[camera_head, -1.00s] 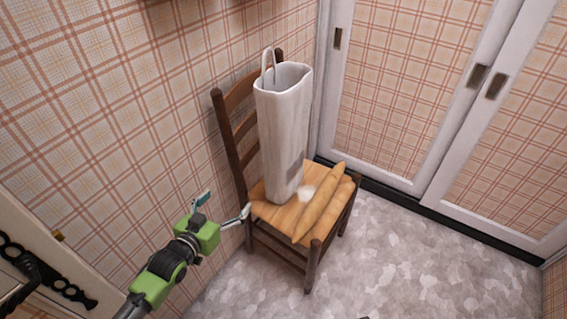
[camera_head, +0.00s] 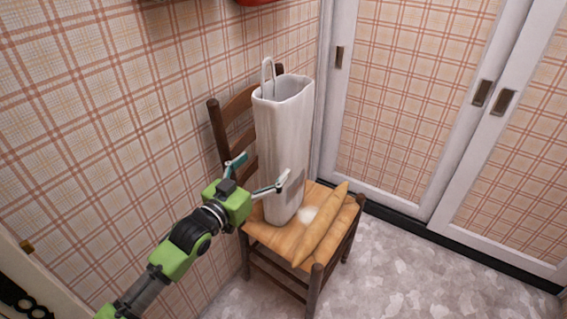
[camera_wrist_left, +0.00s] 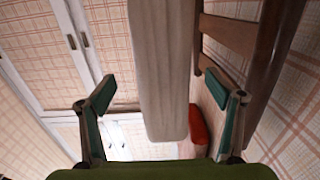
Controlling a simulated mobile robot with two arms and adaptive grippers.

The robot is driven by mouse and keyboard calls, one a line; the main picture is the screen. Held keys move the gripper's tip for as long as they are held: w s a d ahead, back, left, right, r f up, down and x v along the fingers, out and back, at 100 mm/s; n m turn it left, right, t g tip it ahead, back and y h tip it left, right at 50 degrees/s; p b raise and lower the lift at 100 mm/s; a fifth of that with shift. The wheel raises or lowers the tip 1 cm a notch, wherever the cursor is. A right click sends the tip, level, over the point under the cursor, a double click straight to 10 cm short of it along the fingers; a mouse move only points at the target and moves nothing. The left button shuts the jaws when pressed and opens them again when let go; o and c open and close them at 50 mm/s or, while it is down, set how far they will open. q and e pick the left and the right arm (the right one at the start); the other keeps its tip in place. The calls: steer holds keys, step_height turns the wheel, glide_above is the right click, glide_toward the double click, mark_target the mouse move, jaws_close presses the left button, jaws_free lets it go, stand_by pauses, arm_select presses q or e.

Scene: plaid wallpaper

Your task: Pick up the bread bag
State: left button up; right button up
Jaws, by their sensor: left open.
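The bread bag (camera_head: 286,130) is a tall white fabric bag with a loop handle at its top. It stands upright on the wooden chair's seat (camera_head: 275,237). My left gripper (camera_head: 262,168) is open at the left side of the bag, at about its mid to lower height. In the head view one finger reaches across in front of the bag and the other is at its left. In the left wrist view the bag (camera_wrist_left: 163,70) shows between the two spread fingers, with a gap on each side. I cannot tell any contact. My right gripper is not in view.
The chair back (camera_head: 219,130) stands close behind, near the plaid wall. White-framed sliding doors (camera_head: 415,110) are at the right. Floor (camera_head: 400,280) is free at the front right.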

mark_target(268, 159)
arm_select(q)
steer(key=x, duration=0.2)
steer(key=b+x, duration=0.1)
steer(key=x, duration=0.2)
steer(key=shift+w+a, duration=0.2)
steer(key=shift+w, duration=0.05)
steer(key=c, duration=1.6)
